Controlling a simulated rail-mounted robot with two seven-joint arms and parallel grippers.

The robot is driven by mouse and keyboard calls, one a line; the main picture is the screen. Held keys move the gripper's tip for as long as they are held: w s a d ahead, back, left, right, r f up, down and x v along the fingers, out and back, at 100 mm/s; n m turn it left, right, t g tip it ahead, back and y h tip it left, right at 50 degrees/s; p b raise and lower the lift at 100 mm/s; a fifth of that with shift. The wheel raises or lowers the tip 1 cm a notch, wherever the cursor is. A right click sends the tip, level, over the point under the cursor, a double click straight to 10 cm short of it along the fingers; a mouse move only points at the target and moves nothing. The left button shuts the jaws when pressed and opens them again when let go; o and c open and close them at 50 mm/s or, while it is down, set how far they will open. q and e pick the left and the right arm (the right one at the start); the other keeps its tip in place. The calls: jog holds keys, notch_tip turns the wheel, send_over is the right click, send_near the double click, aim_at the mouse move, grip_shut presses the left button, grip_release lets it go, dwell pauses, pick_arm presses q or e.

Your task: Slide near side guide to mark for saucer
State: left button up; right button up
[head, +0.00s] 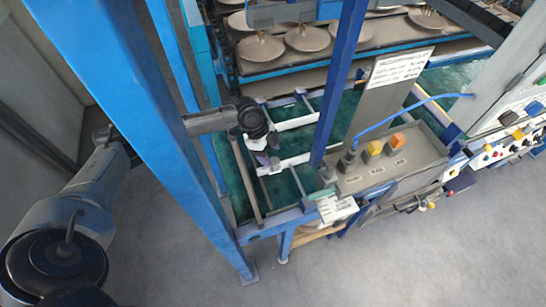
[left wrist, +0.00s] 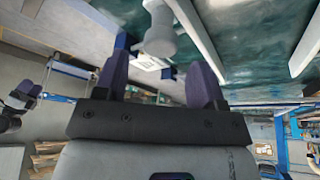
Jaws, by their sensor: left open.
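Two pale side guide bars cross the green bed of the machine. The nearer bar (head: 297,160) runs from beside my left gripper toward the blue post; the farther bar (head: 296,122) lies behind it. My left gripper (head: 267,164) points down near the left end of the nearer bar, with its purple fingers apart. In the left wrist view, the open fingers (left wrist: 160,76) have a pale rounded knob (left wrist: 160,36) beyond them, beside a pale bar (left wrist: 197,38). Nothing is visibly held. The mark for the saucer cannot be made out.
Blue posts (head: 341,80) stand close to my left arm. A control box (head: 390,165) with orange and yellow buttons is to the right, with a white label (head: 338,208) near its front. Round plates (head: 307,39) lie on the rack behind. The grey floor in front is clear.

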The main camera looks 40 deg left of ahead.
pick_arm(q)
jog(key=v, duration=1)
jog(key=shift+r+p, duration=0.2)
jog(key=shift+p, duration=0.15)
jog(key=shift+a, duration=0.1)
